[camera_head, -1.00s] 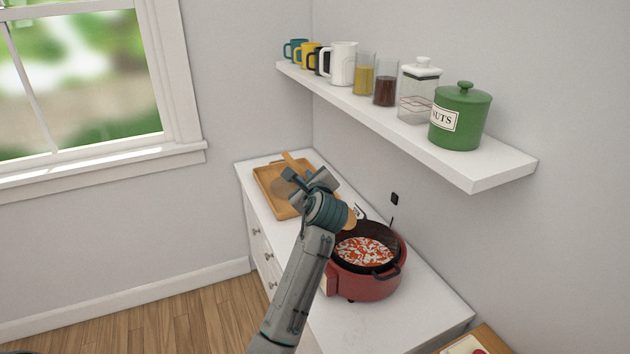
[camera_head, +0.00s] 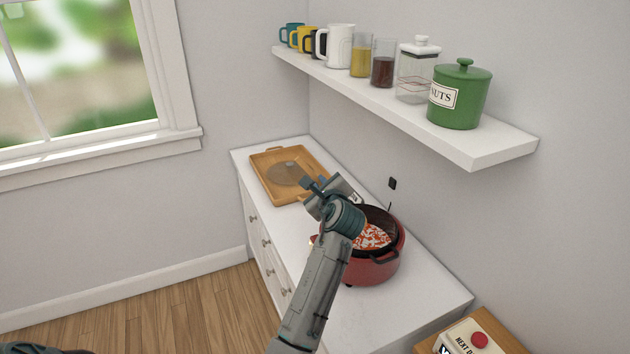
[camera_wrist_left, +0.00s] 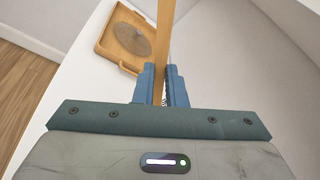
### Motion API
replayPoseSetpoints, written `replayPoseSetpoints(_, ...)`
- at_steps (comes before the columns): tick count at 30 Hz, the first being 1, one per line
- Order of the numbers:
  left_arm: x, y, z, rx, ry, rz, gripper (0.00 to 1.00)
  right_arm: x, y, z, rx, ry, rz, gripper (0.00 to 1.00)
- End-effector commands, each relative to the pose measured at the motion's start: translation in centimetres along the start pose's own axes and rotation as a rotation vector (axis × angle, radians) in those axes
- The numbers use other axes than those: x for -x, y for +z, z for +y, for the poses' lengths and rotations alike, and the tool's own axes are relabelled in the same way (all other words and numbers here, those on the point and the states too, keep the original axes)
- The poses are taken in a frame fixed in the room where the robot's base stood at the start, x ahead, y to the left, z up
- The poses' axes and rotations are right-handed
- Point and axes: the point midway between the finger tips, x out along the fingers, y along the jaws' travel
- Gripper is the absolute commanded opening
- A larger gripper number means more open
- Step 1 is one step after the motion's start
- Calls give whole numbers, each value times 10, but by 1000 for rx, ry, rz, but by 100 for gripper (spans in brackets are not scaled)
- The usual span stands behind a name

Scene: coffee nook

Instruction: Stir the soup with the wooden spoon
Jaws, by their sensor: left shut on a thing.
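The soup (camera_head: 376,236), pale with orange-red pieces, is in a red pot (camera_head: 378,272) with a dark inside on the white counter. My left gripper (camera_head: 318,190) is at the pot's far-left side in the head view, and my arm covers part of the pot. In the left wrist view the fingers (camera_wrist_left: 162,86) are shut on the wooden spoon (camera_wrist_left: 164,38), whose flat handle sticks up between them. The spoon's bowl end is hidden in both views, so I cannot tell whether it touches the soup. My right gripper is not in view.
A wooden tray (camera_head: 259,163) with a round grey-brown patch lies at the counter's far end. A shelf (camera_head: 470,145) with mugs, jars and a green canister (camera_head: 460,97) overhangs the wall side. A box with a red button (camera_head: 480,340) is at lower right. The near counter is clear.

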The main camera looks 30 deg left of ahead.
Motion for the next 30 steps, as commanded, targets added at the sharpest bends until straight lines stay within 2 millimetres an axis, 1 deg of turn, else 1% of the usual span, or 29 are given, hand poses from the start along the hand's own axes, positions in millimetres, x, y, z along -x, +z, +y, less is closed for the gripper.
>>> replayPoseSetpoints(1,0,-6,1,0,0,2,0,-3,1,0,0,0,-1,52)
replayPoseSetpoints(3,0,-12,2,0,1,2,0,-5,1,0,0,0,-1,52)
replayPoseSetpoints(18,0,-49,5,0,1,1,0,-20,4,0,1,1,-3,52)
replayPoseSetpoints(24,0,-56,5,0,1,0,0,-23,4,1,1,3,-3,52)
replayPoseSetpoints(30,1,-58,5,0,0,0,0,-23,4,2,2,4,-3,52)
